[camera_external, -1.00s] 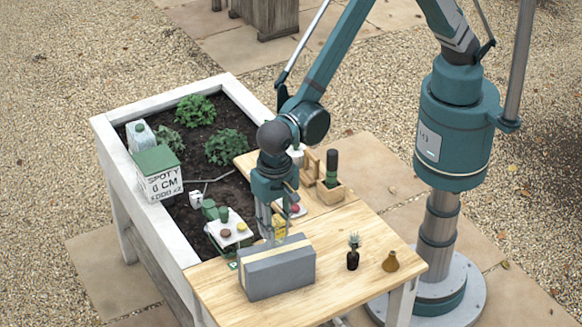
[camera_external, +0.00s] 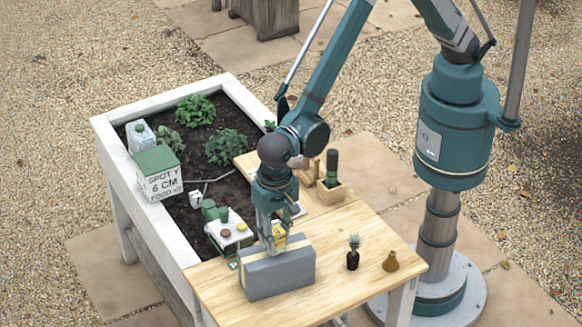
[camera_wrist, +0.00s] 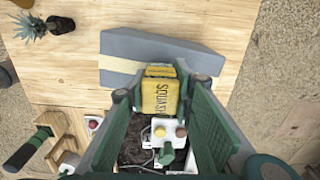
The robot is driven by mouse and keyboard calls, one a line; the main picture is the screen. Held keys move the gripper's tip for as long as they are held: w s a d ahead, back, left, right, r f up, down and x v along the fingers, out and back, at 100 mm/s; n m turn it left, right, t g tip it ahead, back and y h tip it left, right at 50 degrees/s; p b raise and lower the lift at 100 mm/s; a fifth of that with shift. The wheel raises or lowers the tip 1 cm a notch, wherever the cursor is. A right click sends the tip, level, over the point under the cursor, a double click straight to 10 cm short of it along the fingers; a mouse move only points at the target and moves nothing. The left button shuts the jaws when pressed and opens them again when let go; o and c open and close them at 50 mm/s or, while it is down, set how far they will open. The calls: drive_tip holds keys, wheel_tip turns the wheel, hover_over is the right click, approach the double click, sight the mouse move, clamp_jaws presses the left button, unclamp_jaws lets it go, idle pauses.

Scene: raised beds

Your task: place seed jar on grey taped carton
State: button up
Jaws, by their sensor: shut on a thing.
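The seed jar is a yellow block-shaped container (camera_wrist: 160,95) with SQUASH lettering. In the wrist view it sits between the two fingers of my gripper (camera_wrist: 161,88), which is shut on it. In the external view the jar (camera_external: 280,236) is partly hidden by my gripper (camera_external: 272,246). The grey taped carton (camera_external: 279,276) lies on the wooden table, with a pale tape stripe along it. My fingertips and the jar are at the carton's top far edge. In the wrist view the carton (camera_wrist: 185,55) is just beyond the jar; I cannot tell whether they touch.
A potted pineapple-like plant (camera_external: 353,252) and a small brown flask (camera_external: 390,262) stand right of the carton. Left is a planter bed (camera_external: 150,215) with plants and a tray of small items (camera_external: 230,232).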

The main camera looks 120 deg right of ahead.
drive_tip(key=shift+f, duration=0.2)
drive_tip(key=o, duration=0.9)
drive_tip(key=shift+r, duration=0.1)
drive_tip(key=shift+r, duration=0.2)
drive_tip(key=shift+r+b, duration=0.4)
drive_tip(key=shift+r, duration=5.55)
